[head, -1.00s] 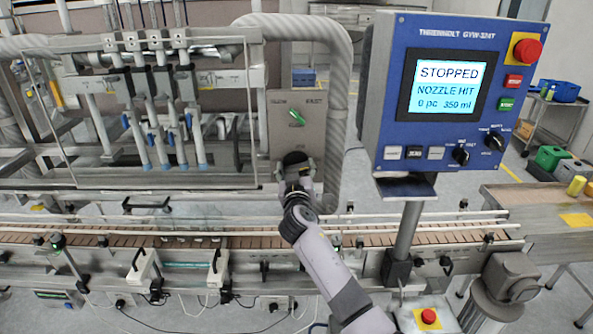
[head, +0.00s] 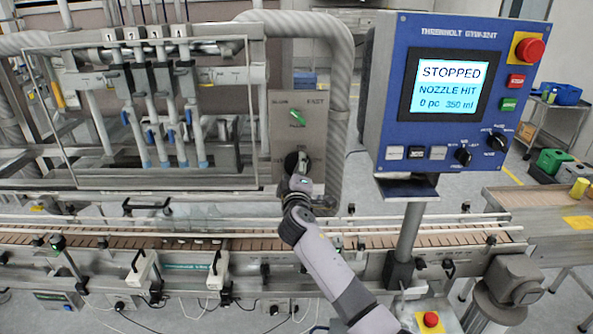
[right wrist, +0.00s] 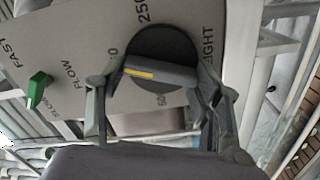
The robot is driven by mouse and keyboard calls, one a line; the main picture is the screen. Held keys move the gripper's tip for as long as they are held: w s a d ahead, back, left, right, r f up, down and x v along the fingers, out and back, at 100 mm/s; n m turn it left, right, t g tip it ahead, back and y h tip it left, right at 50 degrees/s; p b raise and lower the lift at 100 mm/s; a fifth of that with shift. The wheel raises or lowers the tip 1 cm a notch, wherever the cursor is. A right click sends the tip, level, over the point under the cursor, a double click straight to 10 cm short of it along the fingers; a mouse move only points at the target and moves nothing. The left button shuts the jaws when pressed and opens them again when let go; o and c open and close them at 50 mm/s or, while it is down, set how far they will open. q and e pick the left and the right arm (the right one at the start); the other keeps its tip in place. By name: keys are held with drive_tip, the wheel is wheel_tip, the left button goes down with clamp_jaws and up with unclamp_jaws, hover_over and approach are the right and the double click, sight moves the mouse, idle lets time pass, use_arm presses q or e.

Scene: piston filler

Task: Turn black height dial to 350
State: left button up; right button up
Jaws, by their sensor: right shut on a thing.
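The black height dial (right wrist: 160,57) sits on the grey panel (right wrist: 60,35). A yellow mark (right wrist: 140,73) lies on the left part of its grip bar, pointing left in the right wrist view. A "250" is above the dial, a "0" at its left, and a partly hidden number below; 350 is not readable. My right gripper (right wrist: 152,80) is shut on the dial's bar, one finger at each side. In the head view the dial (head: 291,161) shows just above my right gripper (head: 295,176). My left gripper is not in view.
A green flow knob (right wrist: 38,90) is left of the dial. A thick grey hose (head: 336,110) runs at its right. The blue control box (head: 380,120) reads "STOPPED, NOZZLE HIT, 0 pc 350 ml". The conveyor (head: 180,243) runs below, under my right arm.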

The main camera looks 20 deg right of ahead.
drive_tip(key=shift+n, duration=1.1)
drive_tip(key=shift+f, duration=0.1)
drive_tip(key=o, duration=1.2)
drive_tip(key=shift+c, duration=0.2)
drive_tip(key=shift+s+a, duration=0.1)
drive_tip(key=v, duration=1.1)
drive_tip(key=shift+s, duration=0.4)
drive_tip(key=shift+a, duration=0.1)
